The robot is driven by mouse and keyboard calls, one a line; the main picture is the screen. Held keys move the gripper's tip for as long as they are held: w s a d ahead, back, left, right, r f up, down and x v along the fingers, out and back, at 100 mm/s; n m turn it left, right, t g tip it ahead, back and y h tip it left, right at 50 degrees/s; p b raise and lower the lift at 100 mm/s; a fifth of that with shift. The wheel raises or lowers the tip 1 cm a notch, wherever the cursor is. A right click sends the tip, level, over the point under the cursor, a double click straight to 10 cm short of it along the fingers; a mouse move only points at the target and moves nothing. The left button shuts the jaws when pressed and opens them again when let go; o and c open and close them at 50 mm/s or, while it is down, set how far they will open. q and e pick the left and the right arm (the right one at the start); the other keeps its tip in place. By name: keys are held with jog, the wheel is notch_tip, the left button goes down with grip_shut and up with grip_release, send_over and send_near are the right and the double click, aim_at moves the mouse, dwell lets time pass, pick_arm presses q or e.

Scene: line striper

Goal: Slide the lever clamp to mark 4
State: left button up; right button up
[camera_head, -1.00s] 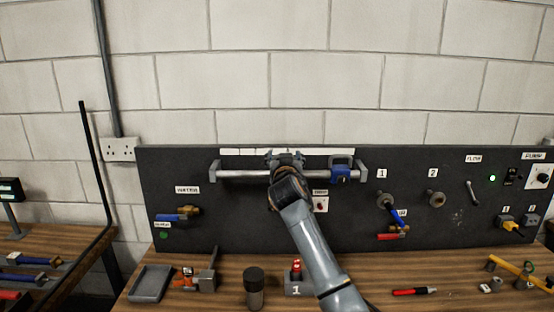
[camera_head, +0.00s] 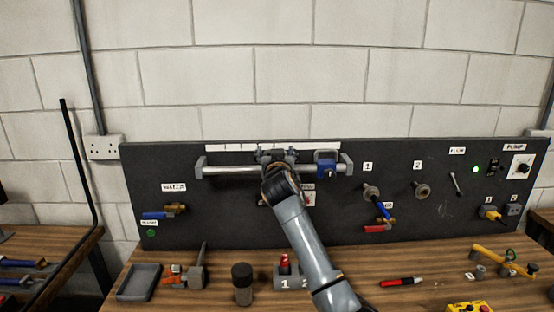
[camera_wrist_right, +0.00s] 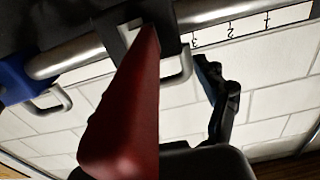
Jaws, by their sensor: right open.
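In the head view the rail (camera_head: 230,170) runs along the upper part of the dark panel. My right gripper (camera_head: 277,156) is at the rail's middle, and its arm hides what is behind it. In the right wrist view a dark clamp with a red lever (camera_wrist_right: 125,105) sits on the rail (camera_wrist_right: 70,57). The red lever is large and close. One dark finger (camera_wrist_right: 222,95) of my open right gripper shows to its right; the other is not clear. The scale strip (camera_wrist_right: 245,28) shows 1, 2 and 3, with 3 beside the clamp. Mark 4 is not visible. My left gripper is out of view.
A blue clamp (camera_head: 326,163) sits on the rail right of my gripper, near the end bracket; it also shows in the wrist view (camera_wrist_right: 15,80). Valves and knobs fill the panel (camera_head: 230,225). A tray (camera_head: 139,282) and small items lie on the bench below.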

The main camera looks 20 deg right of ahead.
jog(key=v, duration=1.1)
jog(key=shift+s, duration=0.3)
